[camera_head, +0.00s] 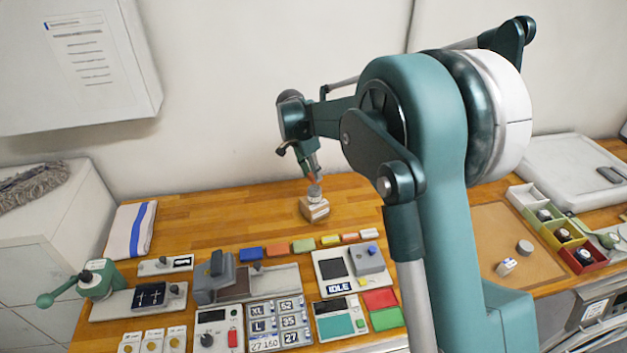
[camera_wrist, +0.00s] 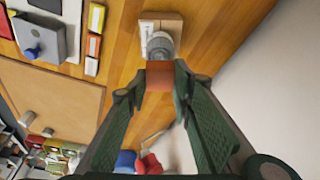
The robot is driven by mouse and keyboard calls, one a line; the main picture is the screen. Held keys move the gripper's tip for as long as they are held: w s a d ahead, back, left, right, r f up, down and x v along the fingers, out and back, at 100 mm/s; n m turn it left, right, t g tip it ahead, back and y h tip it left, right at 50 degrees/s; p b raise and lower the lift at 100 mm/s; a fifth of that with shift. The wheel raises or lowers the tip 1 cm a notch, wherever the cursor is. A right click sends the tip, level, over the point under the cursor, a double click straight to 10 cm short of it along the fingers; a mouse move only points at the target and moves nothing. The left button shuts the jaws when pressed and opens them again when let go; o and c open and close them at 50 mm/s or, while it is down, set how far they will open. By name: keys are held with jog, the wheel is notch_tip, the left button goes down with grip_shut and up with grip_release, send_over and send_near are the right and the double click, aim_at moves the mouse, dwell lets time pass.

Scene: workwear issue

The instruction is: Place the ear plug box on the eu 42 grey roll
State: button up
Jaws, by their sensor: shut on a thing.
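My gripper (camera_head: 312,177) is above the back middle of the table in the head view. Its fingers, also seen in the wrist view (camera_wrist: 158,82), are shut on a small orange-brown box (camera_wrist: 160,76), which I take to be the ear plug box. Just beyond it in the wrist view is a grey roll (camera_wrist: 160,45). In the head view the roll (camera_head: 314,193) stands on a cardboard box (camera_head: 315,209). The held box is right over the roll; I cannot tell whether they touch. The roll's size marking is not readable.
Several coloured blocks (camera_head: 303,245) lie in a row in front of the cardboard box. A device with an IDLE display (camera_head: 340,287) and a size-card tray (camera_head: 279,325) stand nearer. A tan mat (camera_head: 487,225) and bins (camera_head: 555,231) are at right.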

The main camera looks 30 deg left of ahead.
aim_at(312, 175)
jog(key=shift+f, duration=1.85)
jog(key=shift+f, duration=0.1)
jog(key=o, duration=0.6)
jog(key=shift+o, duration=0.4)
jog(key=v, duration=1.2)
jog(key=shift+w+d, duration=0.1)
